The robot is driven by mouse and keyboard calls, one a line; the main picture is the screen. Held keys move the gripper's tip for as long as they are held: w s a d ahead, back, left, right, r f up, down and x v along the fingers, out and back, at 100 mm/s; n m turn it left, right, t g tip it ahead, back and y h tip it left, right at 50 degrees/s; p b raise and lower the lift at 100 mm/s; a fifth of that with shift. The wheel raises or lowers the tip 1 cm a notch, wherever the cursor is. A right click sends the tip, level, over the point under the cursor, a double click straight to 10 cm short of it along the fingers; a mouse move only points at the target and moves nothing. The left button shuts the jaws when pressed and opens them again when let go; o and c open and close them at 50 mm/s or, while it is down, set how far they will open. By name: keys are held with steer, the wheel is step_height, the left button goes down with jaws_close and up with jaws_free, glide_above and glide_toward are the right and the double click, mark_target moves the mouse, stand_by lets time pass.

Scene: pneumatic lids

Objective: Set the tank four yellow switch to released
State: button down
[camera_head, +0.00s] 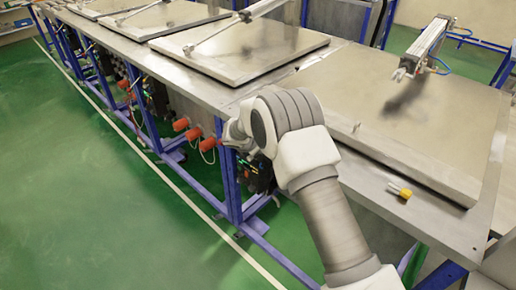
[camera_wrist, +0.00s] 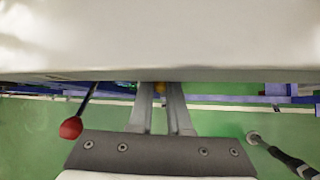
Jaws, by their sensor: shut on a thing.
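The tank lid (camera_head: 390,110) nearest on the right lies flat on the table.
A yellow-ended metal fitting (camera_head: 400,190) sits on the tabletop at right. Orange-red knobs (camera_head: 193,132) stick out below the front edge. A red-balled lever (camera_wrist: 71,128) stands left of my fingers, a dark rod (camera_wrist: 285,155) right. The green floor (camera_head: 110,200) in front is clear.

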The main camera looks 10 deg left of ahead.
steer(key=c, duration=1.2)
jaws_free()
steer(key=shift+o, duration=0.2)
steer(key=shift+r, duration=0.1)
steer(key=v, duration=1.7)
steer(key=shift+s, duration=0.2)
steer(key=shift+r, duration=0.1)
